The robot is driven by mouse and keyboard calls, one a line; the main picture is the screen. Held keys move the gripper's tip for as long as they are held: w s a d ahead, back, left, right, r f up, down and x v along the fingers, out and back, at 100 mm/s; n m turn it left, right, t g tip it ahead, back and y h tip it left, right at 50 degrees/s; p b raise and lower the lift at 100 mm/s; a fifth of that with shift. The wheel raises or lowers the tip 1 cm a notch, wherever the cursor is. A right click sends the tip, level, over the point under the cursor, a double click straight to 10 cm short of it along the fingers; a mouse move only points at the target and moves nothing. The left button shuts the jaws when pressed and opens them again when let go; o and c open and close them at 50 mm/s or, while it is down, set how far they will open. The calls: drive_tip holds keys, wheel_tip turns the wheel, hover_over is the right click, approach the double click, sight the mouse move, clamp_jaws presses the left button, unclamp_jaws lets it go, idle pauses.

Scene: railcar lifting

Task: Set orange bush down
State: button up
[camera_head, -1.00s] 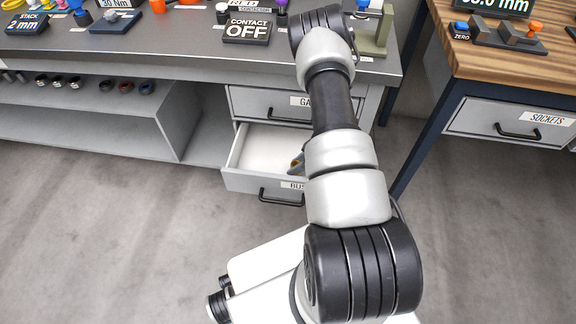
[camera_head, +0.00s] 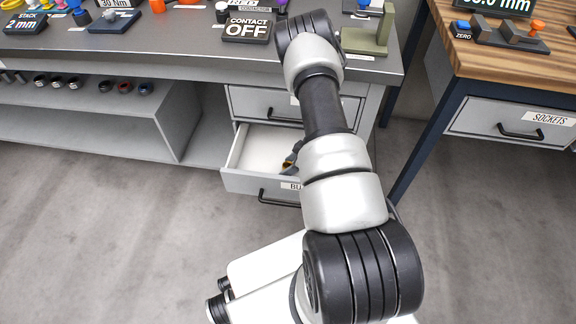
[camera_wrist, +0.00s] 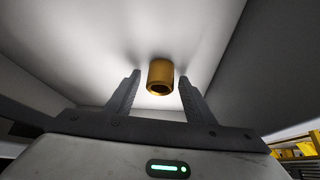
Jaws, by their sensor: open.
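The orange bush (camera_wrist: 160,77), a short golden-orange hollow cylinder, shows in the wrist view against a pale white surface, with its open end facing the camera. My gripper (camera_wrist: 158,88) is open, with one finger on each side of the bush and a visible gap at each side. Whether the bush rests fully on the surface is hard to tell.
The workbench (camera_head: 180,60) carries several fixtures. A wood-topped table (camera_head: 510,62) stands at right.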

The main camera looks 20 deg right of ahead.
drive_tip(key=shift+s+d+r, duration=0.1)
drive_tip(key=shift+d+r, duration=0.05)
drive_tip(key=shift+r, duration=0.35)
drive_tip(key=p+v, duration=0.3)
drive_tip(key=v, duration=0.8)
idle(0.5)
